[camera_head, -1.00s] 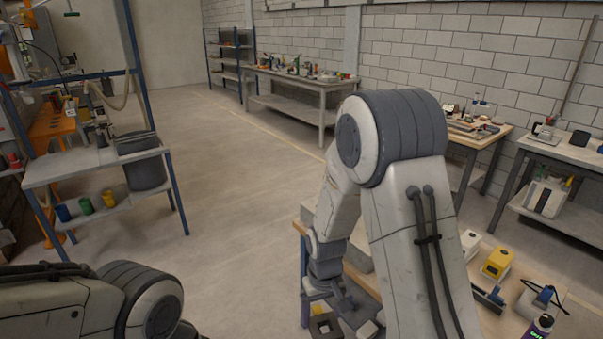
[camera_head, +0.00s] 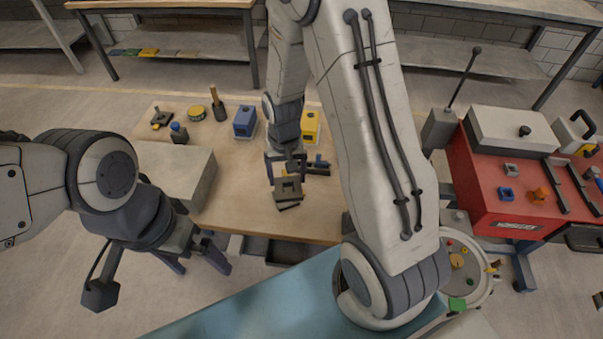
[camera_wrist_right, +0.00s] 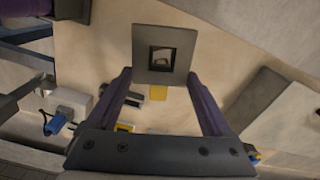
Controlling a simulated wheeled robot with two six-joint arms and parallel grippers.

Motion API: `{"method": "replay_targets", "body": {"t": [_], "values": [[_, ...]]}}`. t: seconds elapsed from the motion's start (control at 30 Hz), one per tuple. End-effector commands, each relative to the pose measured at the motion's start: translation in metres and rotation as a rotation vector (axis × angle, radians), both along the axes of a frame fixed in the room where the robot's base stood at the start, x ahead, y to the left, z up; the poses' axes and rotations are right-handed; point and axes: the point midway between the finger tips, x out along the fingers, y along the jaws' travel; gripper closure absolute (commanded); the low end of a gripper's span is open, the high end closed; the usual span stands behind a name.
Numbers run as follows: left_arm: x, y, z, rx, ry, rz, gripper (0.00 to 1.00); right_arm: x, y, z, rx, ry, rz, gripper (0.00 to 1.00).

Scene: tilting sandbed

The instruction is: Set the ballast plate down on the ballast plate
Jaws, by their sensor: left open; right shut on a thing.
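A dark grey ballast plate with a square hole (camera_head: 287,187) is in my right gripper (camera_head: 286,163), over the front of the wooden table. The held plate also shows at the fingertips in the right wrist view (camera_wrist_right: 142,48). My right gripper's two purple-grey fingers (camera_wrist_right: 160,78) are shut on it. A second dark plate edge (camera_head: 289,206) shows just under the held plate in the head view; most of it is hidden. I cannot tell whether the two touch. My left gripper (camera_head: 197,262) is open and empty, in front of the table's left side.
On the wooden table (camera_head: 235,218) stand a grey block (camera_head: 190,178), a blue box (camera_head: 245,121), a yellow box (camera_head: 310,126) and small tools. A red cabinet (camera_head: 490,195) is to the right. A round tray with small parts (camera_head: 468,262) is near my right arm.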

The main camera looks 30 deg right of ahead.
Motion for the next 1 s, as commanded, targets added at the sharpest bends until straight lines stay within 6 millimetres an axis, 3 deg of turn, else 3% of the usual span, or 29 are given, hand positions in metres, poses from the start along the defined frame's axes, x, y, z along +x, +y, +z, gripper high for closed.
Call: {"method": "replay_targets", "body": {"t": [0.4, 0.6, 0.8, 1.0], "values": [[0.0, 0.0, 0.011, 0.0, 0.0, 0.001, 0.0, 0.016, -0.02, -0.042, -0.001, 0.003, -1.112, 0.73], [0.0, 0.0, 0.014, 0.0, 0.0, 0.001, 0.0, 0.022, -0.025, -0.059, 0.0, 0.0, -1.555, 0.73], [0.0, 0.0, 0.016, 0.0, 0.0, 0.001, 0.0, 0.025, -0.026, -0.069, -0.001, 0.0, -1.79, 0.73], [0.0, 0.0, 0.016, 0.0, 0.0, 0.001, 0.0, 0.026, -0.026, -0.071, 0.001, -0.001, -1.838, 0.73]]}}
